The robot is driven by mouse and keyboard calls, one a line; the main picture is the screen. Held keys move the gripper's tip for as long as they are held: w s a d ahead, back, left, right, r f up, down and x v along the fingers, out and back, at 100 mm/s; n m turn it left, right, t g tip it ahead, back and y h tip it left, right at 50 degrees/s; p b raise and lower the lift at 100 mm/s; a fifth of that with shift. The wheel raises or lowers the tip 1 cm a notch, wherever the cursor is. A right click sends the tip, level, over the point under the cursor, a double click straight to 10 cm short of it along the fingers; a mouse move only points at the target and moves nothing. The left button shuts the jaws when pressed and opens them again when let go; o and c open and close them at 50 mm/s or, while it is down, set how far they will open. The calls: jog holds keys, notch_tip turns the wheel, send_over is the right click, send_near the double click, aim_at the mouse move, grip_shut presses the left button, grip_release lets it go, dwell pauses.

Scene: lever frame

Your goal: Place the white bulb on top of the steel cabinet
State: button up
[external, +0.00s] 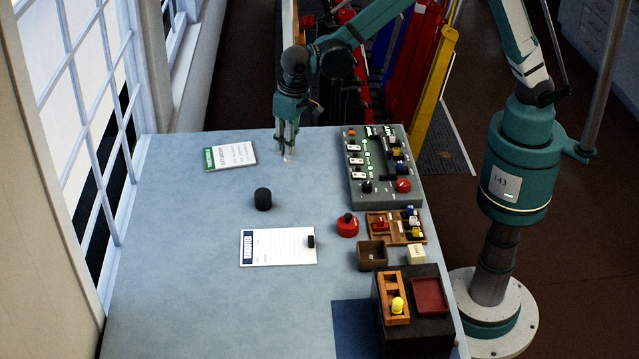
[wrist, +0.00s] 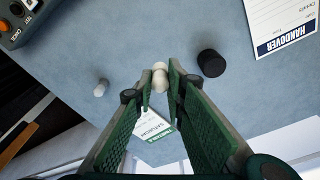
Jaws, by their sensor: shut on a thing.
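The white bulb (wrist: 160,75) shows between the fingertips in the wrist view, a small pale rounded piece. My gripper (wrist: 160,88) is shut on it; its green fingers point down at the blue table. In the external view my gripper (external: 287,150) is at the table's far part, left of the control panel. Only a small pale spot shows at its tips there. A dark box (external: 418,335) at the front right looks like the cabinet; I cannot tell that it is steel. Its top bears a wooden tray with a yellow knob (external: 398,305) and a red tray (external: 430,296).
A black cylinder (external: 263,199), a red knob (external: 347,226), a control panel (external: 382,166), a brown open box (external: 372,255) and a handover sheet (external: 275,247) occupy the table. The left front is clear.

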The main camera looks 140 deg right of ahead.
jog(key=shift+s+d+f, duration=0.1)
jog(key=shift+s+d, duration=0.4)
jog(key=shift+s, duration=0.1)
jog(key=shift+f, duration=0.1)
jog(key=shift+f, duration=3.05)
jog(key=shift+f+p, duration=0.3)
jog(key=shift+f, duration=1.55)
jog(key=shift+f, duration=0.2)
jog(key=o, duration=0.8)
jog(key=shift+c, duration=0.2)
jog(key=shift+r, duration=0.2)
